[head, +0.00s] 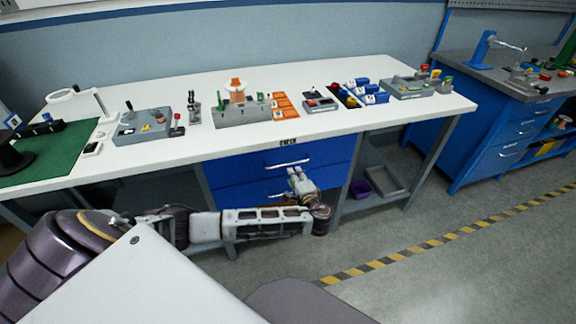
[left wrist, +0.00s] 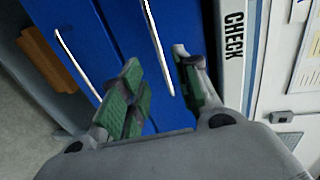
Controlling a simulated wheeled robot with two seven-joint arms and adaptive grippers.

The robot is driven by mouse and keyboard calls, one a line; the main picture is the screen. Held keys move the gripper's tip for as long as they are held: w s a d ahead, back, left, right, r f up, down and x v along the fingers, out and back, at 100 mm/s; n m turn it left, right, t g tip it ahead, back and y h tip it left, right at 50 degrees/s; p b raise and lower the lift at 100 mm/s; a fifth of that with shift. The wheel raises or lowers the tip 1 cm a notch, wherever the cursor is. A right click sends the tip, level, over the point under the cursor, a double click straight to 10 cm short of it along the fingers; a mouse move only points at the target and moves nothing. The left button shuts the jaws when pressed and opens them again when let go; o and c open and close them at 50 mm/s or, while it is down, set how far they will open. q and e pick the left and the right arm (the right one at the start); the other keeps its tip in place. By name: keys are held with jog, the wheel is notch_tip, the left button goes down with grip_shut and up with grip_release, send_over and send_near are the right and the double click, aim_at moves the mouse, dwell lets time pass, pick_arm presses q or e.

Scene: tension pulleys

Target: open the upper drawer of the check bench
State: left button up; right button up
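The check bench (head: 330,118) has a white top and a blue upper drawer (head: 330,151) with a pale bar handle (head: 288,164). The drawer front looks closed. My left gripper (head: 296,174) is in front of the drawers, just below the upper handle in the head view. In the left wrist view its green-padded fingers (left wrist: 156,62) are apart, and the upper handle (left wrist: 153,35) appears in the gap between them. I cannot tell whether the fingers touch it. A second handle (left wrist: 75,65) lies to the left, on the lower drawer. My right gripper is not in view.
Fixtures, a grey box (head: 245,112) and blue bins (head: 372,92) stand on the bench top. A purple bin (head: 360,187) and grey tray (head: 388,180) sit on the shelf right of the drawers. A blue cabinet (head: 500,140) stands at right. Floor in front is clear.

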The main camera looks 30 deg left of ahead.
aim_at(288, 164)
pick_arm(q)
jog(key=shift+b+x, duration=0.35)
jog(key=shift+x, duration=4.6)
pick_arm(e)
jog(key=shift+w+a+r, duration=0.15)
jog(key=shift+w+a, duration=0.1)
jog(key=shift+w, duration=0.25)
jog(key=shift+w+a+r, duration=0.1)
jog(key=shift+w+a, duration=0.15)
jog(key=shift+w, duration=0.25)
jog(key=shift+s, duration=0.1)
pick_arm(q)
grip_shut()
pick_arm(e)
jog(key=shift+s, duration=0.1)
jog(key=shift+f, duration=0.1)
